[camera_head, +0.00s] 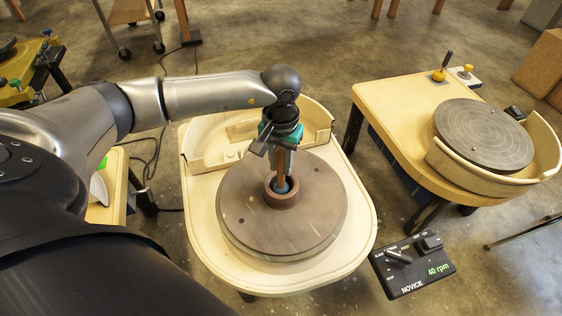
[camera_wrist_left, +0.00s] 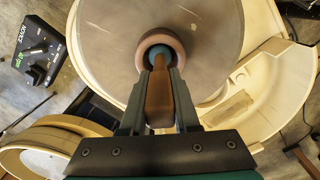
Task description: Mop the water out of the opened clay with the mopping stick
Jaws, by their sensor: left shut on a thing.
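The opened clay (camera_head: 283,198) is a small brown ring-walled piece at the middle of the grey-brown wheel head (camera_head: 240,215). It also shows in the left wrist view (camera_wrist_left: 176,42). My left gripper (camera_head: 283,165) is above the clay, pointing down, shut on the mopping stick (camera_wrist_left: 160,95), which has a brown wooden handle. The stick's blue tip (camera_head: 282,185) is within the clay's opening, close to upright. The wrist view shows the blue tip inside the ring too. Whether it touches the floor or wall, and any water, cannot be seen. My right gripper is not in view.
A cream splash pan (camera_head: 200,150) surrounds the back of the wheel. A control box (camera_head: 412,265) reading 40 rpm and NOVICE lies at the front right. A second wheel table (camera_head: 385,100) stands at right. Concrete floor separates the two tables.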

